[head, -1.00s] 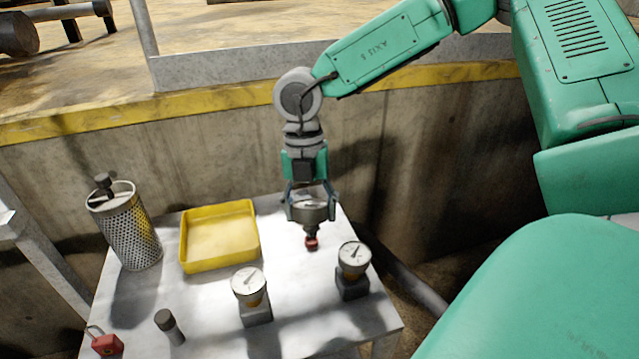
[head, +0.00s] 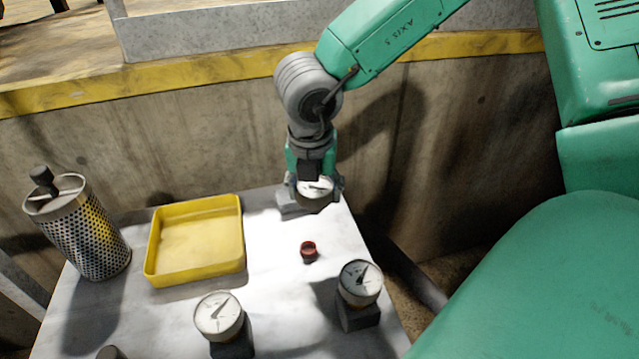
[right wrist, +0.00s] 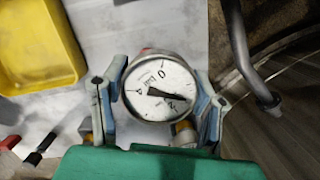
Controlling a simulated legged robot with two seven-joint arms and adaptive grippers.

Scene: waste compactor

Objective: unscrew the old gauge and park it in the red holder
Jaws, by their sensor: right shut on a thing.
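My right gripper (head: 315,190) is shut on a round white-faced gauge (head: 318,186) near the back edge of the table. In the right wrist view the gauge (right wrist: 158,88) sits between the two fingers (right wrist: 160,100), its dial facing the camera. A small red cup-like holder (head: 309,253) stands on the table in front of the gripper, apart from the gauge and with nothing in it. A grey block (head: 291,204) shows just behind and left of the held gauge; whether they touch is unclear. My left gripper is out of view.
Two other gauges stand on dark blocks at the front: one left (head: 219,316), one right (head: 360,282). A yellow tray (head: 196,278) and a perforated metal canister (head: 88,240) are on the left. A concrete wall (head: 200,140) rises behind the table.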

